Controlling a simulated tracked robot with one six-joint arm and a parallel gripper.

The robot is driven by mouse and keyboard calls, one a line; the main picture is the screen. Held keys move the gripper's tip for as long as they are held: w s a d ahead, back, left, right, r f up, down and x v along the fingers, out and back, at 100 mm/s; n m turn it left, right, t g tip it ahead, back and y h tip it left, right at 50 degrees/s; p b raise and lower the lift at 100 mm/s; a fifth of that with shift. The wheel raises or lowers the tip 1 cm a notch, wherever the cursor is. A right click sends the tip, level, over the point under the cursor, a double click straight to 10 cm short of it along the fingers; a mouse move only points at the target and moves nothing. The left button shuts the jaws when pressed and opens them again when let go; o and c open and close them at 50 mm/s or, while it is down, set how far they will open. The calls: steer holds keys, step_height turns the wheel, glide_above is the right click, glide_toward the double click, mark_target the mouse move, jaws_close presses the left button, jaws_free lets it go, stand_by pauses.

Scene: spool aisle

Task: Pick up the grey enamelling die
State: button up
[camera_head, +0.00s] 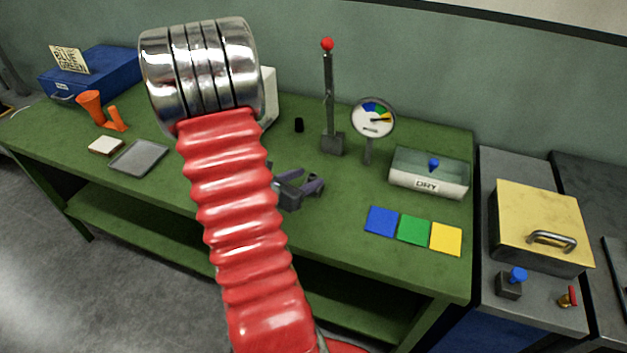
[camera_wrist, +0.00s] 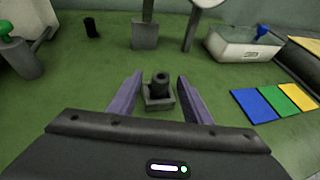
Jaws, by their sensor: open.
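The grey enamelling die (camera_wrist: 158,102) is, as far as I can tell, the small grey square block with a dark hollow cylinder on top, standing upright on the green bench. In the wrist view it sits between the two purple-grey fingers of my gripper (camera_wrist: 160,78), with a gap visible on each side. My gripper is open and holds nothing. In the head view my gripper (camera_head: 304,183) is low over the bench, partly behind my red arm, and I cannot make out the die there.
Behind the die stand a grey post with a red ball (camera_head: 328,95), a round dial (camera_head: 373,118) and a box marked DRY (camera_head: 430,185). A small black cylinder (camera_head: 298,125) stands farther back. Blue, green and yellow tiles (camera_head: 413,230) lie right. Bare bench surrounds the die.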

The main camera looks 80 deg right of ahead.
mark_target(316, 174)
steer(key=shift+x, duration=1.15)
steer(key=shift+x, duration=2.6)
steer(key=shift+s, duration=0.1)
steer(key=shift+r, duration=0.1)
steer(key=shift+c, duration=0.4)
jaws_close()
